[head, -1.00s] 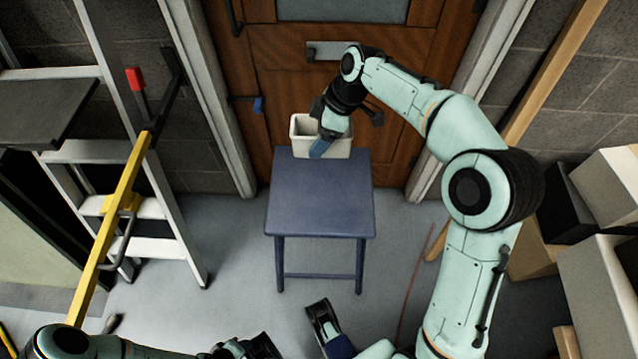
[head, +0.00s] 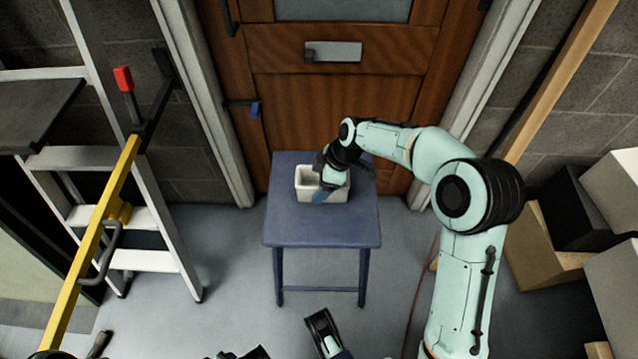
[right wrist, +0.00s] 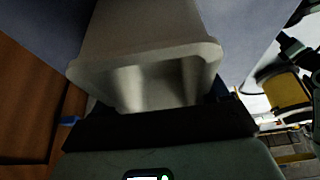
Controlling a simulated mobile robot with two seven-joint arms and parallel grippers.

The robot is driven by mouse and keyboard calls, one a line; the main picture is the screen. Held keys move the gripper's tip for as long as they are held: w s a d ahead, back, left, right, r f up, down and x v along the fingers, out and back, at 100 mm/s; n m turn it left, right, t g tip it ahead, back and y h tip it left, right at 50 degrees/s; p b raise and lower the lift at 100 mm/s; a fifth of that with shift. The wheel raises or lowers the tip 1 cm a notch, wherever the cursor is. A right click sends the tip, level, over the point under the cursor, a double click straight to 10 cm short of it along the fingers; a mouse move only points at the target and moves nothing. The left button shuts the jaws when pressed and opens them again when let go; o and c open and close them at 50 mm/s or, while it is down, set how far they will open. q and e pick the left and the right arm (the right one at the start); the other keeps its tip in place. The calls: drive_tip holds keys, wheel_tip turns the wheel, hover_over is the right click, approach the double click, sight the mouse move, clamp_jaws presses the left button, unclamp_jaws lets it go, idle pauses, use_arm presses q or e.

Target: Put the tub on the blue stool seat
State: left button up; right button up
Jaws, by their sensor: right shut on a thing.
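The pale, open-topped tub (head: 307,192) is over the back part of the blue stool seat (head: 320,232). It looks roughly upright, but I cannot tell if its base touches the seat.
A wooden door (head: 335,105) stands behind the stool. A stepladder (head: 150,215) and a yellow clamp bar (head: 95,240) are at the left. Boxes (head: 545,240) are stacked at the right. The front of the seat is clear.

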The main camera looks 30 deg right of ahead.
use_arm(q)
drive_tip(key=shift+s, duration=0.1)
use_arm(e)
drive_tip(key=shift+f, duration=0.1)
drive_tip(key=shift+f, duration=0.1)
drive_tip(key=o, duration=1.1)
use_arm(q)
drive_tip(key=shift+s+f, duration=0.1)
use_arm(e)
drive_tip(key=shift+r, duration=0.35)
drive_tip(key=p+v, duration=0.1)
drive_tip(key=v, duration=0.4)
use_arm(q)
drive_tip(key=shift+h, duration=0.3)
drive_tip(key=shift+s+d+r+p, duration=0.15)
drive_tip(key=shift+d+r+p, duration=0.15)
drive_tip(key=shift+r, duration=0.4)
drive_tip(key=shift+s+d+r+p, duration=0.15)
drive_tip(key=shift+d+r+p, duration=0.2)
drive_tip(key=shift+r, duration=0.3)
drive_tip(key=shift+s+d+r+p, duration=0.15)
drive_tip(key=shift+d+r+p, duration=0.15)
drive_tip(key=shift+r, duration=0.4)
use_arm(e)
drive_tip(key=v, duration=0.6)
drive_tip(key=shift+s+d+r, duration=0.15)
drive_tip(key=shift+r, duration=0.1)
